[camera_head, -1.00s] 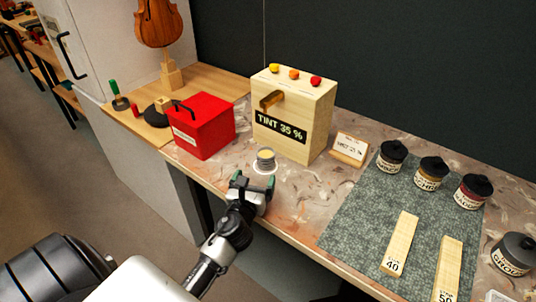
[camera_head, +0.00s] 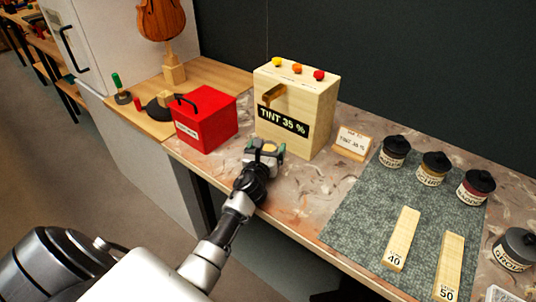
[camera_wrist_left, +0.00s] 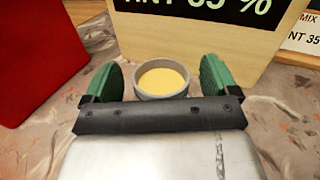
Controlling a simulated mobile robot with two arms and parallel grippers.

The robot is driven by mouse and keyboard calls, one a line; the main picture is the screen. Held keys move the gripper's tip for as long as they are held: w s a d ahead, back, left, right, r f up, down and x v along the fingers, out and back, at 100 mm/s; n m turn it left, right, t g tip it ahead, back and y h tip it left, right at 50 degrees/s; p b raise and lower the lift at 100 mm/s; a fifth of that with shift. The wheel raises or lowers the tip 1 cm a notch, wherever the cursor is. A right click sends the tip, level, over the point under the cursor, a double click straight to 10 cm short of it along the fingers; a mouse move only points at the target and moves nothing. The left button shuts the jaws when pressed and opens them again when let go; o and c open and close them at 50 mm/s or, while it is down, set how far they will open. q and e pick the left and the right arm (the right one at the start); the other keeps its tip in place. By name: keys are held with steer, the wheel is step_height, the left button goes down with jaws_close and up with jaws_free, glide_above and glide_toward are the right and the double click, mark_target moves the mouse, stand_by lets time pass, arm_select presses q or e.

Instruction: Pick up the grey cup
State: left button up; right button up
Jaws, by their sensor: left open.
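The grey cup (camera_wrist_left: 163,96) is small and round, with pale yellow contents, and stands upright on the bench in front of the wooden tint box (camera_head: 292,112). In the left wrist view it sits between the two green-padded fingers of my left gripper (camera_head: 264,150). The fingers are open, with a gap showing on each side of the cup. In the head view the gripper mostly hides the cup. The lower part of the cup is hidden by the gripper body in the wrist view. My right gripper is not in view.
A red box (camera_head: 206,122) stands close on the left. A small sign (camera_head: 352,142) stands right of the tint box. A wooden spout (camera_head: 273,94) juts out above the cup area. Several dark-lidded jars and labelled wooden blocks are on the grey mat (camera_head: 362,205) at right.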

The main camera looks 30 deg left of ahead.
arm_select(q)
steer(key=c, duration=0.9)
steer(key=shift+c, duration=1)
steer(key=shift+r, duration=0.15)
